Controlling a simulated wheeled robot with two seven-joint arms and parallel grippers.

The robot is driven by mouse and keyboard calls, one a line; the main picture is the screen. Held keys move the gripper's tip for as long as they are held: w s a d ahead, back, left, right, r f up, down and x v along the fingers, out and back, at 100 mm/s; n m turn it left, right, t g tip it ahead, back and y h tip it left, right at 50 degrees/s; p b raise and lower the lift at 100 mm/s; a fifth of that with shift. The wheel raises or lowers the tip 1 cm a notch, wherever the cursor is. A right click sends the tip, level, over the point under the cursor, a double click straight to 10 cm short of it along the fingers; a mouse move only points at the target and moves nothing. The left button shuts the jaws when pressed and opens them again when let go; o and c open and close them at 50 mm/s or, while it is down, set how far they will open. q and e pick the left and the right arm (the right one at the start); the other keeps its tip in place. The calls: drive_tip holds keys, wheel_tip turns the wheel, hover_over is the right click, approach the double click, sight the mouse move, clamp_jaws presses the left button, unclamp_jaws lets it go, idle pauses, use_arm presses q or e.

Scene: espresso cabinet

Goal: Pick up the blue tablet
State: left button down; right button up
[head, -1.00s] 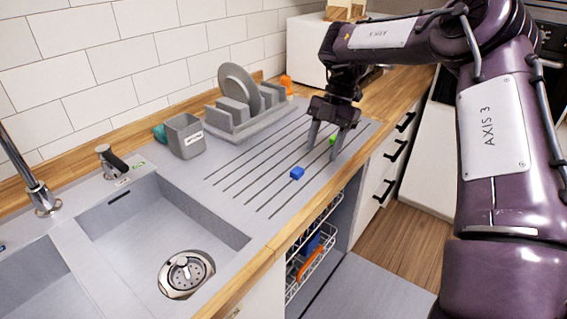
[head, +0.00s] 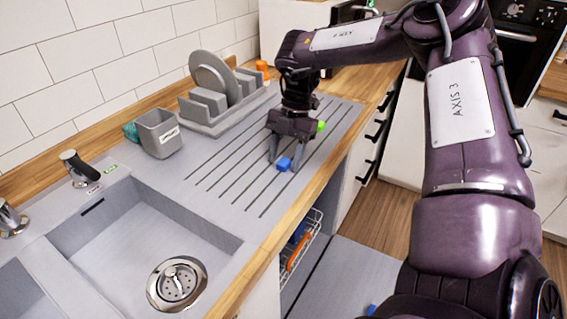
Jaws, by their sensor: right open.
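The blue tablet (head: 283,163) lies on the grey ridged drainboard (head: 225,181) right of the sink. My right gripper (head: 284,165) points down over it, open, with one finger on each side of the tablet as seen here. I cannot tell whether either finger touches it. A green piece (head: 321,127) lies on the drainboard just behind and right of the gripper. My left gripper is not in view.
A grey dish rack (head: 222,105) with a plate and a grey caddy (head: 158,134) stand along the wall. The sink (head: 140,235) is at the lower left. An open dishwasher with a rack (head: 301,245) is below the counter edge. An orange item (head: 262,66) sits behind.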

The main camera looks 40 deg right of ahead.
drive_tip(key=c, duration=1.1)
drive_tip(key=shift+o, duration=0.2)
